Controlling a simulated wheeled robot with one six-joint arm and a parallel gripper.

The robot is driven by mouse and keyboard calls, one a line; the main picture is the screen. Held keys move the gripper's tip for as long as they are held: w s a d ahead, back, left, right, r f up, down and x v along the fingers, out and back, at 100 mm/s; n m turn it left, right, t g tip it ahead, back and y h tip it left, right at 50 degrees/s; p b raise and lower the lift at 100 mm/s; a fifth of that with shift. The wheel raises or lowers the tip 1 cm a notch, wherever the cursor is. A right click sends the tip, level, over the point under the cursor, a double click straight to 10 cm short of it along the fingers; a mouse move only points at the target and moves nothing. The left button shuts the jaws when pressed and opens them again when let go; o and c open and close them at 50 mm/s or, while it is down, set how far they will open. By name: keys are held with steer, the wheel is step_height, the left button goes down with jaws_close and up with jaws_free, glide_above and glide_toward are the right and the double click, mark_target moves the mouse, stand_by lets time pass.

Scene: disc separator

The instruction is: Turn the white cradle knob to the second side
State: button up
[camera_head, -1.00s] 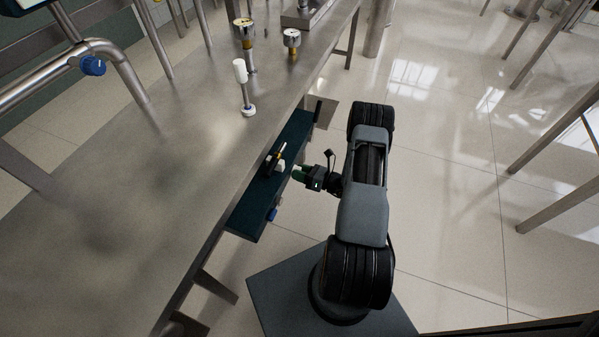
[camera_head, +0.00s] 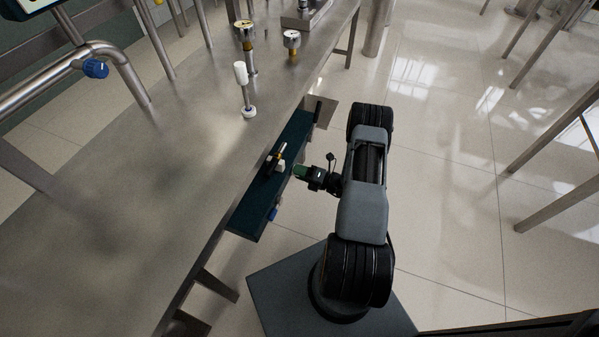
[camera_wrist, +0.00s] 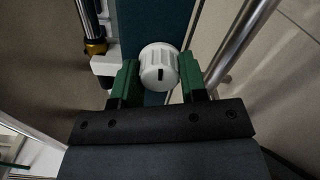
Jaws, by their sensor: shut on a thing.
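The white cradle knob (camera_wrist: 158,66) is ribbed and round, with a dark slot mark at the lower part of its face in the wrist view. My gripper (camera_wrist: 157,78) has its green fingers on either side of the knob and is shut on it. In the head view my gripper (camera_head: 297,171) reaches left to the front of the dark teal panel (camera_head: 250,213). A white part (camera_head: 281,167) shows at the fingertips there; I cannot tell whether it is the knob or its mount.
A white bracket with a brass-and-steel fitting (camera_wrist: 95,46) stands left of the knob in the wrist view. A metal pipe (camera_wrist: 238,43) runs at its right. A blue knob (camera_head: 273,213) sits lower on the panel. The steel table (camera_head: 150,190) lies behind; open floor is at right.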

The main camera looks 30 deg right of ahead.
steer(key=shift+m, duration=0.7)
steer(key=o, duration=0.9)
steer(key=p+v, duration=0.1)
steer(key=v, duration=1.2)
steer(key=shift+s+d, duration=0.25)
steer(key=shift+s, duration=0.1)
